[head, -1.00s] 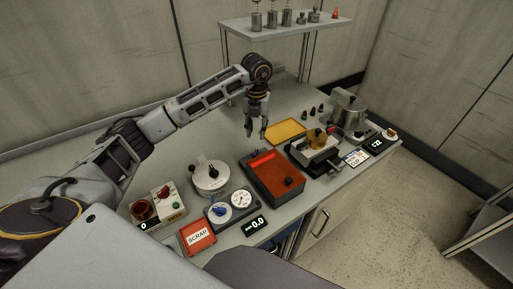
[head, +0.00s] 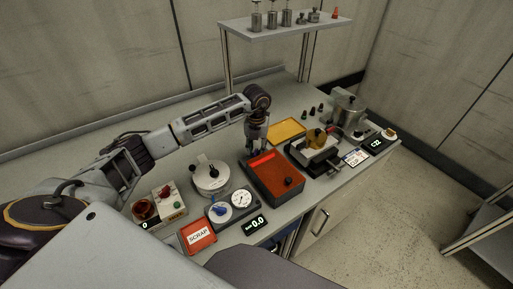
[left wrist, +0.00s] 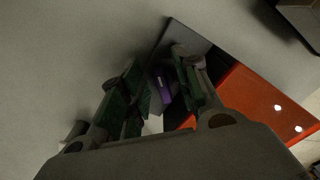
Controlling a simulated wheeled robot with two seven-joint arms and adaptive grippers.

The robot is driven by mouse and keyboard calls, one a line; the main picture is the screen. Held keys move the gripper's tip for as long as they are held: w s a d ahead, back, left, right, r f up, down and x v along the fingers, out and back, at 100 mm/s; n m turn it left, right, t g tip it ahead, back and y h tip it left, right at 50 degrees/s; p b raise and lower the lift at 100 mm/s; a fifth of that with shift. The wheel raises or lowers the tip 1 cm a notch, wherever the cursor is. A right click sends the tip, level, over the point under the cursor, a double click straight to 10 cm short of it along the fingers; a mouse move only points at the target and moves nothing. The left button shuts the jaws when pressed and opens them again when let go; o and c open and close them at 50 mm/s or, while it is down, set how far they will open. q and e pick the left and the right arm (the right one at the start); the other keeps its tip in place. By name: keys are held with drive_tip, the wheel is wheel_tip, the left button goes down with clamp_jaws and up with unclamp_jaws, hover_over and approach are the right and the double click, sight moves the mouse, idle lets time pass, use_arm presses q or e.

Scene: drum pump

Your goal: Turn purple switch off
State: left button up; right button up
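A purple switch (left wrist: 165,84) shows in the left wrist view on a dark grey part beside the red panel (left wrist: 262,100). My left gripper (left wrist: 158,90) has its two fingers apart, one to each side of the purple switch in that view. I cannot tell whether either finger touches it. In the head view, my left gripper (head: 257,146) points down at the far left end of the red-topped box (head: 272,178). The purple switch cannot be made out there, so its on or off position is unclear. My right gripper is not in view.
A yellow tray (head: 287,131) lies behind the box. A white round device with a black knob (head: 210,177), a gauge unit (head: 241,199) and a red scrap tray (head: 198,237) stand to the left and front. A machine with a yellow part (head: 318,143) stands right.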

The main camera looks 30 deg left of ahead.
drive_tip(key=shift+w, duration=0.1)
use_arm(q)
clamp_jaws()
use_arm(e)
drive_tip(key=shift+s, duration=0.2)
